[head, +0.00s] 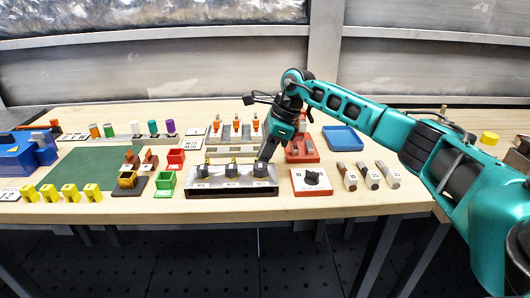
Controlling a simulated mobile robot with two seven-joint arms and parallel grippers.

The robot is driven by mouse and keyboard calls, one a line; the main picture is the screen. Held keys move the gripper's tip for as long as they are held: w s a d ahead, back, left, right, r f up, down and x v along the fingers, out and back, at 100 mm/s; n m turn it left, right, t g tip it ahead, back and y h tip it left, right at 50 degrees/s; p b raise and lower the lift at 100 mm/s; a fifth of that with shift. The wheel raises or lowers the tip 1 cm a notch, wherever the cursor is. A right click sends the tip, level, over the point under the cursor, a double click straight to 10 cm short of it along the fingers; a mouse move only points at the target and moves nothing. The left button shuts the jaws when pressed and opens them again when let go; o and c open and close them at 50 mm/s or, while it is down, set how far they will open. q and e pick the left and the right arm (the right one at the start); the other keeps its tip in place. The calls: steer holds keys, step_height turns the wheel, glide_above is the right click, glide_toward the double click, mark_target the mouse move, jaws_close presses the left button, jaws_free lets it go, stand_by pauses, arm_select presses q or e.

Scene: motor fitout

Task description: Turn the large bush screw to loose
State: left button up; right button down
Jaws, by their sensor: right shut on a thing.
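A grey block (232,189) on a dark base stands at the front middle of the table. My right gripper (265,162) reaches down from above and is shut on the right screw, which I take to be the large one. Its fingers hide the screw's top, so I cannot tell how far it is turned. My left gripper is not in view.
A white panel with a black knob (312,179) stands just right of the block. Red (176,158) and green (165,181) bins stand to its left. A blue tray (342,138) and a red stand (304,155) lie behind. Bare table shows along the front edge.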

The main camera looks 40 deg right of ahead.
stand_by(0.3)
steer(key=c, duration=1.5)
jaws_free()
steer(key=shift+o, duration=0.2)
steer(key=p+v, duration=0.1)
steer(key=v, duration=1.2)
steer(key=shift+s, duration=0.1)
